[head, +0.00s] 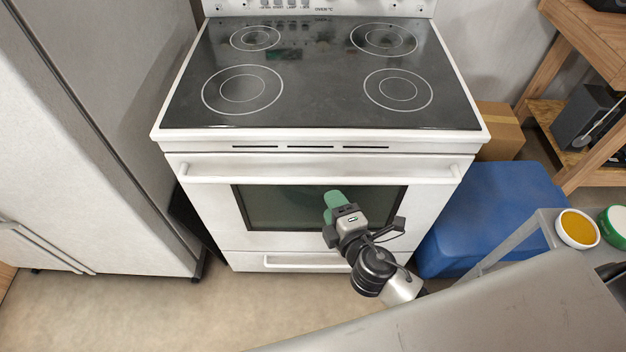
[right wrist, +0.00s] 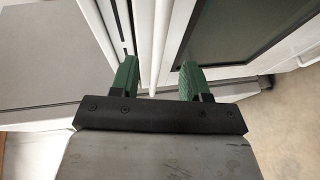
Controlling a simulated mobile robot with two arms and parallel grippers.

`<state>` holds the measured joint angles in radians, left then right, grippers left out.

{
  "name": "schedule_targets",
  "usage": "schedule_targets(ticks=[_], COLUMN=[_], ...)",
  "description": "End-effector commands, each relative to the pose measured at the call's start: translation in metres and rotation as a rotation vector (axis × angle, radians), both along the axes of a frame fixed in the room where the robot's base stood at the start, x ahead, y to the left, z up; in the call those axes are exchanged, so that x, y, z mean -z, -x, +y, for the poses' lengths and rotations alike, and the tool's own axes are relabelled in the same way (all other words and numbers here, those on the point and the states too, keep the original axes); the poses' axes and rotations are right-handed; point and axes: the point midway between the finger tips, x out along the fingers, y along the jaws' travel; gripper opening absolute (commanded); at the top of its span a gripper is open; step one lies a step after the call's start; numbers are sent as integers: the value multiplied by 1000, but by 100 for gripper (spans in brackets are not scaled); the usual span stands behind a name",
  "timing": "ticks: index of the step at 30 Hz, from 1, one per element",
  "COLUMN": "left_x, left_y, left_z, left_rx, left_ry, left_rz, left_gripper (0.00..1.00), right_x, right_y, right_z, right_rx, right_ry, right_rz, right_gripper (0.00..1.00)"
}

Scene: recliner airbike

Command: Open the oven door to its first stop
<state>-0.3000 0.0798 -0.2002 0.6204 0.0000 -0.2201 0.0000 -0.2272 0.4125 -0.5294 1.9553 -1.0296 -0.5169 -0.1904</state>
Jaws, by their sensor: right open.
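The white oven (head: 440,195) stands ahead with its door shut. Its long white door handle (head: 250,180) runs across the door's top edge, above the dark window (head: 265,208). My right gripper (head: 334,197) has green fingers and is in front of the window, just below the handle in the head view. In the right wrist view, the right gripper (right wrist: 158,82) is open, and the white handle (right wrist: 160,40) lines up with the gap between its fingers. I cannot tell whether the fingers reach around it; no grip shows. My left gripper is not in view.
A grey fridge (head: 90,130) stands close at the left. A blue box (head: 500,205) and a cardboard box (head: 499,130) are right of the oven. A grey table (head: 500,315) fills the front right. Floor (head: 180,310) is clear at the front left.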

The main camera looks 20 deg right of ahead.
Motion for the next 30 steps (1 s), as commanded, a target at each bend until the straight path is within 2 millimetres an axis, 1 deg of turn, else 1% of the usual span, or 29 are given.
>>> schedule_targets(ticks=[1,6,9,13,18,27,30], left_x=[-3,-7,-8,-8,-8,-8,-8], left_y=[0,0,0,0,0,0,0], left_z=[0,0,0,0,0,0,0], left_rx=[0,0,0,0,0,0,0], left_ry=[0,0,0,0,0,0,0], left_rz=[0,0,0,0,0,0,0], left_gripper=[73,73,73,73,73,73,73], right_x=[-1,5,9,14,16,17,17], right_y=[-10,-43,-61,-78,-90,-92,-91], right_z=[1,5,7,9,11,11,11], right_rx=[1,1,1,2,0,0,1], right_ry=[0,0,-1,-1,-3,-4,-3], right_rz=[-3,-1,-1,1,2,3,3], right_gripper=[46,46,46,46,46,46,31])
